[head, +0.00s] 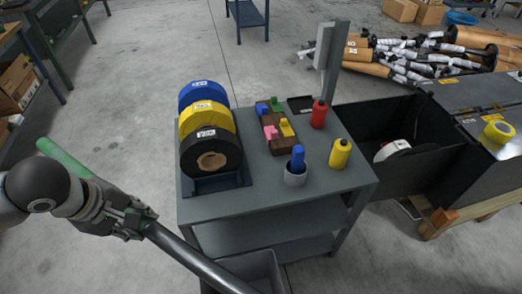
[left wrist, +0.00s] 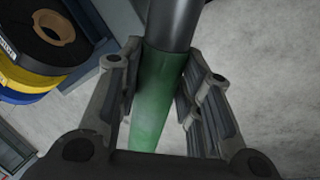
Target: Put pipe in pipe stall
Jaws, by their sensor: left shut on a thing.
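A long pipe (head: 195,262), dark grey with a green end part, slants from left of the cart down past the cart's front left corner. My left gripper (head: 138,222) is shut on it and holds it in the air. In the left wrist view the green part of the pipe (left wrist: 158,105) lies between the two fingers (left wrist: 155,100), with the dark part beyond. The pipe's lower end runs out of the head view. I cannot make out with certainty which thing is the pipe stall. My right gripper is not in view.
A grey cart (head: 285,205) carries tape rolls (head: 212,118), a block holder, red and yellow bottles (head: 340,155) and a cup. A grey bin (head: 255,268) is low at its front. A black crate (head: 395,125) stands right. Pipes and boxes (head: 425,60) lie at back right.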

